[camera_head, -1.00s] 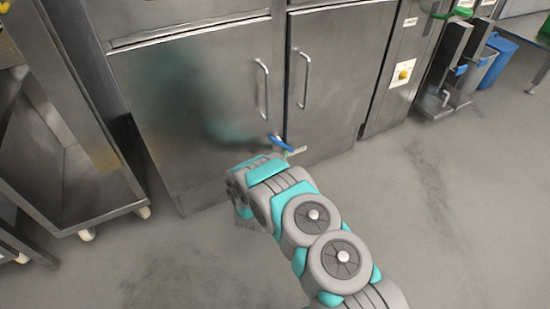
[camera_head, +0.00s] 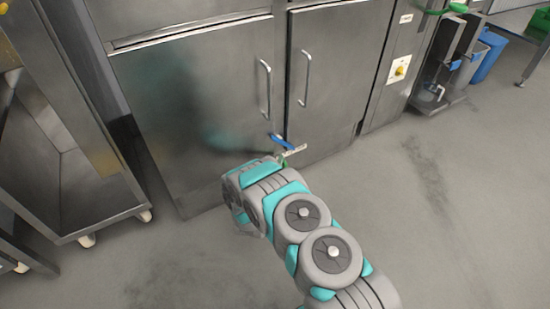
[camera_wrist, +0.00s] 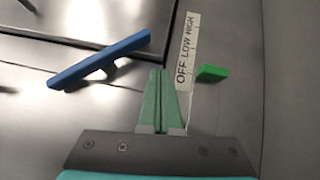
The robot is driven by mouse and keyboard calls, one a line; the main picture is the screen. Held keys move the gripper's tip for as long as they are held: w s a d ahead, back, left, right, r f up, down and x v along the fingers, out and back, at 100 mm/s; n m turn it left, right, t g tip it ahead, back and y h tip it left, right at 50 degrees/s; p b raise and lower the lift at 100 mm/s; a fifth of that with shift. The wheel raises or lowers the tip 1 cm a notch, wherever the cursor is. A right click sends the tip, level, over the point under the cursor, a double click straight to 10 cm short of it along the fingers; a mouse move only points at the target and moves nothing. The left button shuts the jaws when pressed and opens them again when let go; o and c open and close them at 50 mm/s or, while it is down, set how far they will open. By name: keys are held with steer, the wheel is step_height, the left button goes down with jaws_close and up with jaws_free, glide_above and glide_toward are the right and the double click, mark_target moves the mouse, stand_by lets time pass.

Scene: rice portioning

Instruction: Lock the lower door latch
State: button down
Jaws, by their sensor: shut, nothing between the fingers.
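The lower door latch has a blue handle (camera_wrist: 98,58), tilted up to the right, at the door's lower edge in the wrist view. It also shows as a small blue bar in the head view (camera_head: 282,142), near the lower corner where two steel doors meet. My gripper's green fingers (camera_wrist: 160,100) are shut and empty. In the wrist view, they appear just right of and below the blue handle, apart from it in the picture. In the head view, my arm hides most of the gripper.
A white label reading OFF LOW HIGH (camera_wrist: 187,48) is right of the latch, with a small green piece (camera_wrist: 212,73) beside it. Two steel doors have vertical handles (camera_head: 306,78). A wheeled steel rack (camera_head: 60,160) stands at left. The floor (camera_head: 420,220) at right is clear.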

steer(key=s+f, duration=0.5)
steer(key=s, duration=0.4)
steer(key=shift+a+p, duration=0.35)
steer(key=shift+p, duration=0.1)
steer(key=shift+w+d+f, duration=0.1)
